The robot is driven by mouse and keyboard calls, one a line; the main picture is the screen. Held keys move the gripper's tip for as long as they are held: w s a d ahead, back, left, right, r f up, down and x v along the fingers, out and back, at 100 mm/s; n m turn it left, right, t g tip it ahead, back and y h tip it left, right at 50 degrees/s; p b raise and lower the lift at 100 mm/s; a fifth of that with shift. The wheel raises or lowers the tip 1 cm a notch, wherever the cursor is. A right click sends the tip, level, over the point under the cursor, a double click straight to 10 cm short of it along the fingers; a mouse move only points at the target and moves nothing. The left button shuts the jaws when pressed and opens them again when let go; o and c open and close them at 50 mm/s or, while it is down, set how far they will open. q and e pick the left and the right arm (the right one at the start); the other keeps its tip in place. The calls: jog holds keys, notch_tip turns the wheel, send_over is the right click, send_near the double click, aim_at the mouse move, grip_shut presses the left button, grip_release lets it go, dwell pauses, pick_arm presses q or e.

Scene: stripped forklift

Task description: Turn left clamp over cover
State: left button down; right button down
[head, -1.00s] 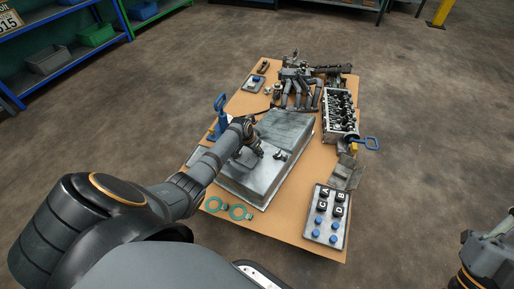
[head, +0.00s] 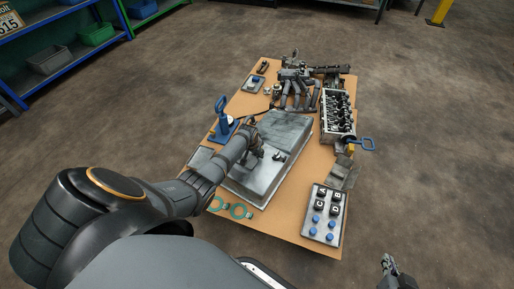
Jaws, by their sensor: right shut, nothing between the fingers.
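The cover (head: 290,130), a grey metal box-like piece, lies on the tan tabletop. My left arm reaches in from the left, and my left gripper (head: 257,152) is low over the cover's middle. Its fingers are dark, small and partly hidden by the arm, so I cannot tell whether they hold anything. A small dark fitting (head: 279,156) shows on the cover just right of them; I cannot tell whether it is a clamp. A blue-handled device (head: 222,128) stands left of the cover. My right gripper (head: 388,266) is shut and empty, off the table at the bottom right.
A cylinder head (head: 338,112) and a blue-handled tool (head: 361,143) lie to the right. Pipes (head: 297,92) lie at the back. A plate with lettered blocks and blue knobs (head: 323,214) and green rings (head: 241,211) lie in front. The floor around the table is clear.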

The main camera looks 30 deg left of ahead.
pick_arm(q)
jog(key=shift+d+n+y+p, duration=0.1)
jog(key=shift+n+y+p, duration=0.2)
jog(key=shift+n+p, duration=0.35)
pick_arm(e)
jog(key=s+f+g, duration=0.5)
jog(key=s+f, duration=0.1)
jog(key=s, duration=0.3)
pick_arm(q)
jog(key=shift+n+y, duration=0.3)
jog(key=shift+n, duration=0.55)
jog(key=shift+n+g+y, duration=0.3)
jog(key=shift+n+g, duration=0.1)
jog(key=shift+n, duration=0.5)
jog(key=shift+w+d+f+n+y, duration=0.1)
jog(key=shift+n+y, duration=0.2)
jog(key=shift+n, duration=0.6)
jog(key=shift+n+g+b, duration=0.35)
jog(key=shift+n+g, duration=0.05)
jog(key=shift+n, duration=0.5)
jog(key=shift+n+g+y+b, duration=0.3)
jog(key=shift+n+y, duration=0.1)
jog(key=shift+n, duration=0.4)
pick_arm(e)
jog(key=w+r+t, duration=0.3)
jog(key=w+r, duration=0.1)
jog(key=w, duration=0.3)
jog(key=shift+t, duration=0.4)
jog(key=shift+a+r, duration=0.1)
